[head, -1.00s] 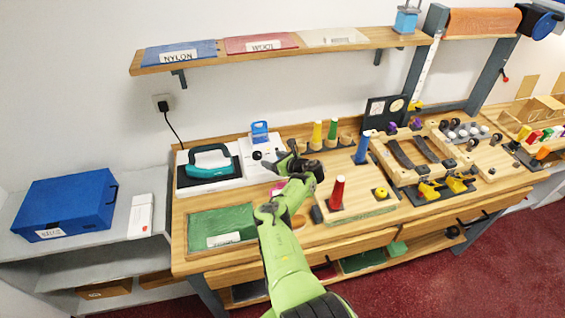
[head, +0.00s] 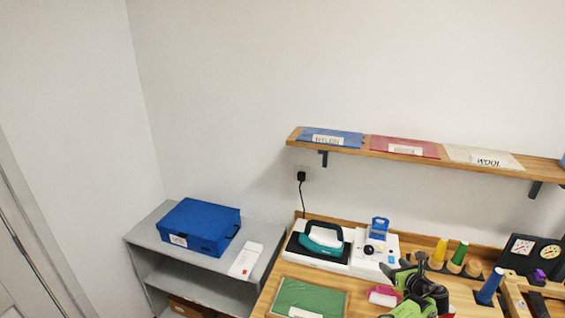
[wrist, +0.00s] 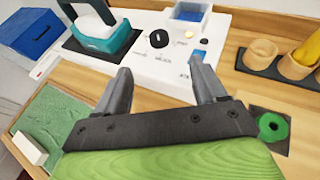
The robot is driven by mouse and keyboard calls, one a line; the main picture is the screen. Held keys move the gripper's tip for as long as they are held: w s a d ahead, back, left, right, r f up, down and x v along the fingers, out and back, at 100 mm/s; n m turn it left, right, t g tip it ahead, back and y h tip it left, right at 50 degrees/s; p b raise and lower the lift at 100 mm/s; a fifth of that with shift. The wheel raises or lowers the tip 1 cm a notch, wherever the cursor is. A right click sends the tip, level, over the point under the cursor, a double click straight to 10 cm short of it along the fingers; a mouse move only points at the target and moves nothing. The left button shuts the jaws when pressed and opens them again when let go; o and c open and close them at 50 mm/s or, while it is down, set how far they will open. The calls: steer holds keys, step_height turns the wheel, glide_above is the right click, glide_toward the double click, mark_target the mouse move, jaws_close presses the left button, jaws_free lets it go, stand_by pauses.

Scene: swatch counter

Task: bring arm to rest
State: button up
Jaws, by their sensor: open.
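My gripper (head: 393,271) is at the lower right of the head view, above the wooden counter (head: 262,303), and part of my green arm shows at the bottom edge. In the wrist view my gripper (wrist: 162,68) has its two grey fingers spread apart with nothing between them. Beyond the fingers is the white appliance (wrist: 158,72) with a black knob.
A green mat (head: 308,295) lies at the counter's front left. A pink roll (head: 383,297) lies near my gripper. Coloured spools (head: 458,254) stand in wooden cups to the right. A wall shelf (head: 400,154) hangs above. A blue case (head: 200,226) sits on grey shelving at left.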

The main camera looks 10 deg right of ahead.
steer(key=s+d+r+m+h+b, duration=0.1)
steer(key=d+r+m+h, duration=0.3)
steer(key=r, duration=0.3)
steer(key=s+d+r+m+t+h, duration=0.1)
steer(key=d+r+m+h, duration=0.25)
steer(key=r, duration=0.45)
steer(key=s+d+r+m+h+b, duration=0.1)
steer(key=d+r+m+h, duration=0.2)
steer(key=d+r+m, duration=0.3)
steer(key=s+r+m+g+h+b, duration=0.2)
steer(key=s+r+m+g+h, duration=0.4)
steer(key=s+m, duration=0.7)
steer(key=s+a+f+m+g+y+b, duration=0.15)
steer(key=a+m+y, duration=0.45)
steer(key=a, duration=1)
steer(key=s+a+m+y+b, duration=0.25)
steer(key=a+m+y, duration=0.35)
steer(key=a, duration=1.1)
steer(key=s+a+f+n+g+y, duration=0.1)
steer(key=s+a+f+n+y, duration=0.1)
steer(key=s+a, duration=1.5)
steer(key=s+f+y+b, duration=0.1)
steer(key=y, duration=0.1)
steer(key=shift+a+f+n+y, duration=0.15)
steer(key=shift+n+y, duration=0.2)
